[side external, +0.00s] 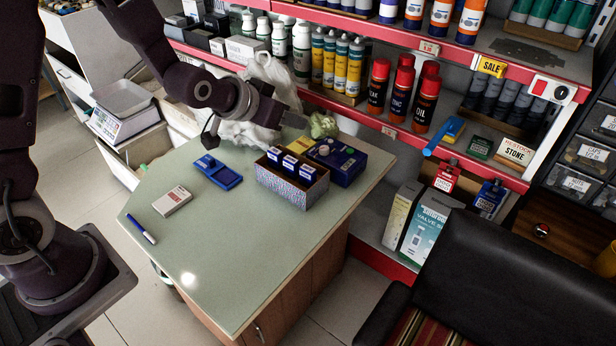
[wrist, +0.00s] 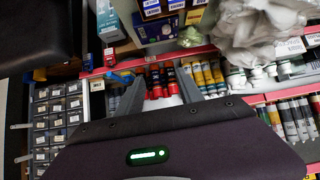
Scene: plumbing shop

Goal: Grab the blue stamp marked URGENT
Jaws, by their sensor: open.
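Three blue stamps with white labels stand in a row in a patterned open box (side external: 294,188) on the counter. The middle stamp (side external: 289,162) sits between the left stamp (side external: 274,154) and the right stamp (side external: 305,171). Label words are too small to read, so I cannot tell which one says URGENT. In the wrist view the blue stamps (wrist: 172,5) show at the top edge, partly cut off. My gripper (side external: 300,118) is above the back of the counter, beyond the box and apart from it. In the wrist view its two fingers (wrist: 158,88) are spread with nothing held.
A dark blue box (side external: 347,163) stands right behind the stamp box. A blue ink pad (side external: 218,173), a white box (side external: 172,201) and a pen (side external: 141,229) lie to the left. A crumpled white bag (side external: 250,130) and shelves of bottles are behind. The counter's front is clear.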

